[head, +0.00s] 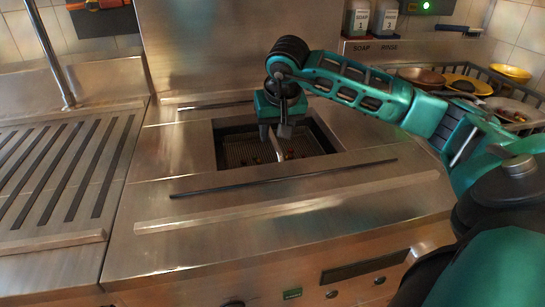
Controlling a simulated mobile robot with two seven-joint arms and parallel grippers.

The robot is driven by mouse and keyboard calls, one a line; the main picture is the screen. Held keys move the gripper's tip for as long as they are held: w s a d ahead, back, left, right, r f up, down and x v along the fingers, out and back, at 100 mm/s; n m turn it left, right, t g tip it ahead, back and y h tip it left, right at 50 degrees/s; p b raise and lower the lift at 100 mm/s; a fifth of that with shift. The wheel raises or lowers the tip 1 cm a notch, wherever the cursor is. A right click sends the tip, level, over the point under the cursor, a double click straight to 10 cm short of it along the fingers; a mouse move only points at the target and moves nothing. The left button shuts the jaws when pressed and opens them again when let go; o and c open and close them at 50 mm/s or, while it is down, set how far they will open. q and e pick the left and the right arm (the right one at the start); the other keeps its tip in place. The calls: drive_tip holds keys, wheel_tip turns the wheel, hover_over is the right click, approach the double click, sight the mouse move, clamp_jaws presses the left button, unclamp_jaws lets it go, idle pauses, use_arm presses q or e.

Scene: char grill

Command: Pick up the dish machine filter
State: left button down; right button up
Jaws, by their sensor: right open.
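The dish machine filter (240,152) is a dark, ribbed tray set in a rectangular opening in the steel counter. A light handle-like bar (277,147) stands up near its middle, with a few small reddish-brown bits around it. My right gripper (277,136) points down over the filter, its fingers open and close to the bar. I cannot tell whether the fingers touch the bar. The gripper and wrist hide part of the opening's back edge. My left gripper is not in view.
Thin dark rails (285,179) lie in front of and behind the opening. A slotted drainboard (62,175) is at left. A rack with pans and yellow bowls (510,73) stands at back right. Soap (357,20) and rinse (385,20) bottles stand behind. The front counter is clear.

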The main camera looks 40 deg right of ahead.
sight(274, 137)
drive_tip(key=shift+w+b+x, duration=0.2)
drive_tip(key=shift+b+x, duration=0.2)
drive_tip(key=shift+x, duration=2.7)
drive_tip(key=shift+r, duration=0.15)
drive_tip(key=shift+c, duration=0.4)
clamp_jaws()
